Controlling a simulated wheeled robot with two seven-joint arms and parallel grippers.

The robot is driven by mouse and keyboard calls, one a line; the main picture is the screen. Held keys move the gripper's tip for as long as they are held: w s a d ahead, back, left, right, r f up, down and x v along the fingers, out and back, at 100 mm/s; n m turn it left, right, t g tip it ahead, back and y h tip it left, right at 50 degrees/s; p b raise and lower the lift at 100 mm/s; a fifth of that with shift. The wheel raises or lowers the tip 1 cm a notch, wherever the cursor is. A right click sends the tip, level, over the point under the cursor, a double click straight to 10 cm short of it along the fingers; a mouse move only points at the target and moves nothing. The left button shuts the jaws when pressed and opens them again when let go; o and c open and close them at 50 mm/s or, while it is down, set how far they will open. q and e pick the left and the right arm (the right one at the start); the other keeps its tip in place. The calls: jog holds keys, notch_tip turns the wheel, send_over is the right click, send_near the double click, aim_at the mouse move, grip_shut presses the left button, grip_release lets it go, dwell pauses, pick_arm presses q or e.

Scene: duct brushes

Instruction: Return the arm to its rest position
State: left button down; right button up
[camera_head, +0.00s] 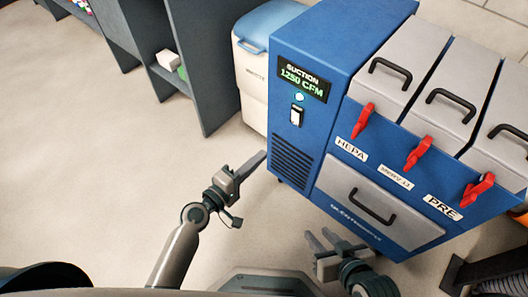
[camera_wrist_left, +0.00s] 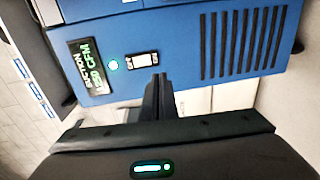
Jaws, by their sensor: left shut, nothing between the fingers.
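My left gripper (camera_head: 250,166) is at the centre of the head view, above the floor and in front of the blue machine's vented side. Its fingers are together with nothing between them. The left wrist view shows the shut fingers (camera_wrist_left: 158,95) below the machine's switch (camera_wrist_left: 141,60). My right gripper (camera_head: 322,240) is at the lower middle of the head view, its two fingers apart and empty, left of the machine's drawer.
The blue machine (camera_head: 300,170) has a lit suction display (camera_head: 303,78), a closed grey drawer (camera_head: 375,205), filter lids and red latches (camera_head: 362,121). A white bin (camera_head: 250,85) with a blue lid and grey shelves (camera_head: 205,70) stand behind. The floor (camera_head: 90,170) at left is clear.

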pick_arm(q)
jog(key=shift+s, duration=0.15)
dwell(0.5)
